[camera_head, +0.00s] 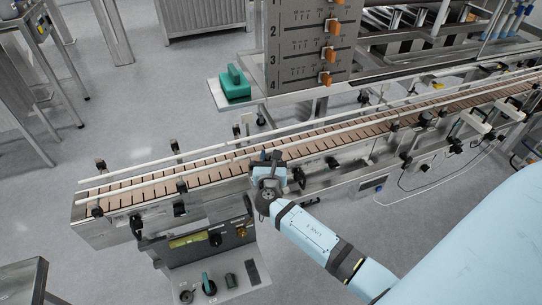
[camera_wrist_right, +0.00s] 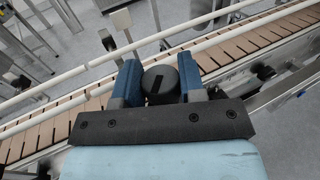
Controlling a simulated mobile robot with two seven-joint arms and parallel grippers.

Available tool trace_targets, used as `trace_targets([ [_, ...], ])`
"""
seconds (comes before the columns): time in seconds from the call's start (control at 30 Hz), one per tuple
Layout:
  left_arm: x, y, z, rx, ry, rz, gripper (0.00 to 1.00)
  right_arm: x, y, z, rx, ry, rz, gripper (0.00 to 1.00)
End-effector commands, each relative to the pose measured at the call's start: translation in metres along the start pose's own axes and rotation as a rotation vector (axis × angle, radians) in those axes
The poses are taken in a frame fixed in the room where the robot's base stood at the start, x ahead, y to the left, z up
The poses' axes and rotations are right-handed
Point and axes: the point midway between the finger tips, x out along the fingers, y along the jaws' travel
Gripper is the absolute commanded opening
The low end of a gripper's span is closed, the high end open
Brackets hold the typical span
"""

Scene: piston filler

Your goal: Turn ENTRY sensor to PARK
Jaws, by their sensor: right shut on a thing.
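My right gripper (camera_head: 270,162) reaches in to the near rail of the conveyor (camera_head: 205,190). In the right wrist view, its two blue fingers (camera_wrist_right: 160,74) stand on either side of a round black knob (camera_wrist_right: 160,84) with a dark slot-like mark on its face. The gripper is shut on this knob, beside the conveyor belt. I cannot read any ENTRY or PARK label. In the head view the gripper mostly hides the knob. My left gripper is not in view.
A control box (camera_head: 200,245) with a display and knobs hangs below the conveyor's near end. Several black rail clamps line the conveyor. A grey panel with orange switches (camera_head: 328,55) and a green object (camera_head: 235,83) on a shelf stand behind. Open floor lies at left.

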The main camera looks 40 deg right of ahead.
Motion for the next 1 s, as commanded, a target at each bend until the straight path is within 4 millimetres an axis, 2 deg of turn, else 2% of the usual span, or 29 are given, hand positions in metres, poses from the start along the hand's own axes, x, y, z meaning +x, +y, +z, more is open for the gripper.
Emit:
trace_targets([
  [0.2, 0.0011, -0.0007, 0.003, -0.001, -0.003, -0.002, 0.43, -0.0008, 0.0018, -0.002, 0.002, 0.004, -0.176, 0.13],
  [0.5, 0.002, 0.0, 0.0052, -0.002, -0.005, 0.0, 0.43, -0.0003, 0.0014, -0.0019, 0.0, 0.003, -0.338, 0.13],
  [1.0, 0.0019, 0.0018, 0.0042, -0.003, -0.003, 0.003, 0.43, -0.0004, 0.0005, -0.0021, -0.001, 0.003, -0.401, 0.13],
])
